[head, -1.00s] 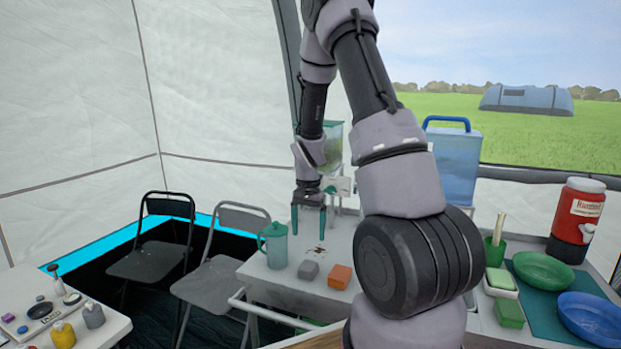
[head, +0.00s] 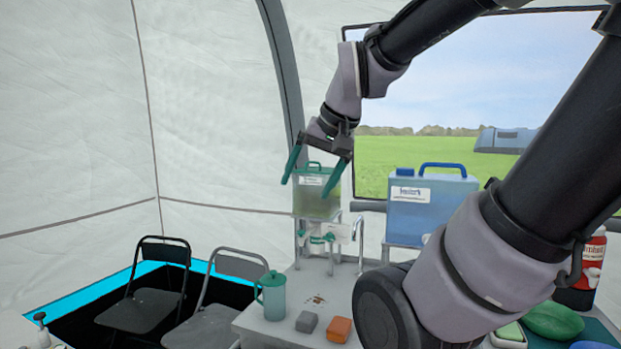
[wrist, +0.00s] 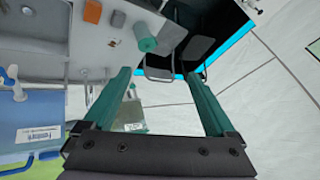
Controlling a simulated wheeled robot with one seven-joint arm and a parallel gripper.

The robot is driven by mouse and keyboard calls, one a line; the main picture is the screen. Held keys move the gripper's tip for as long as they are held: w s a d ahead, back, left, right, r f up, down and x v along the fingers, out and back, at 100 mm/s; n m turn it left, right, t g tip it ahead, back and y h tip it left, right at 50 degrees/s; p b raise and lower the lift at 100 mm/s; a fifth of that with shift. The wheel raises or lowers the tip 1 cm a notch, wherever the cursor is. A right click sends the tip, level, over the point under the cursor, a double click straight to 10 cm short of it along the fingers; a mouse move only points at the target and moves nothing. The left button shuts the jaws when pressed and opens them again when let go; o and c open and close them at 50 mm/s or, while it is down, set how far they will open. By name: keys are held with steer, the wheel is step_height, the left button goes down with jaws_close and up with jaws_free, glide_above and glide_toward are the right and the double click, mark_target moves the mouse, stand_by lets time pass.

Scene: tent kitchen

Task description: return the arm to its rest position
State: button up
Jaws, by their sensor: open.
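My gripper (head: 309,183) is raised above the table, in front of the green-lidded dispenser (head: 317,196) in the head view. Its two teal fingers are spread apart with nothing between them. In the wrist view my gripper (wrist: 162,83) also shows open and empty, with the tabletop and the tent wall beyond its fingers. My arm reaches in from the upper right of the head view, bent at the elbow.
On the table (head: 262,327) stand a teal pitcher (head: 272,298), a grey block (head: 306,322) and an orange block (head: 339,329). A blue water container (head: 425,205) stands behind. Two folding chairs (head: 150,290) are at left. The air left of my gripper is clear.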

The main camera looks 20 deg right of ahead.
steer(key=shift+s+a+r+t, duration=0.1)
steer(key=shift+s+r+t, duration=0.1)
steer(key=shift+s, duration=0.25)
steer(key=shift+s+a+r+t, duration=0.1)
steer(key=shift+s+r, duration=0.05)
steer(key=shift+s, duration=0.3)
stand_by(0.7)
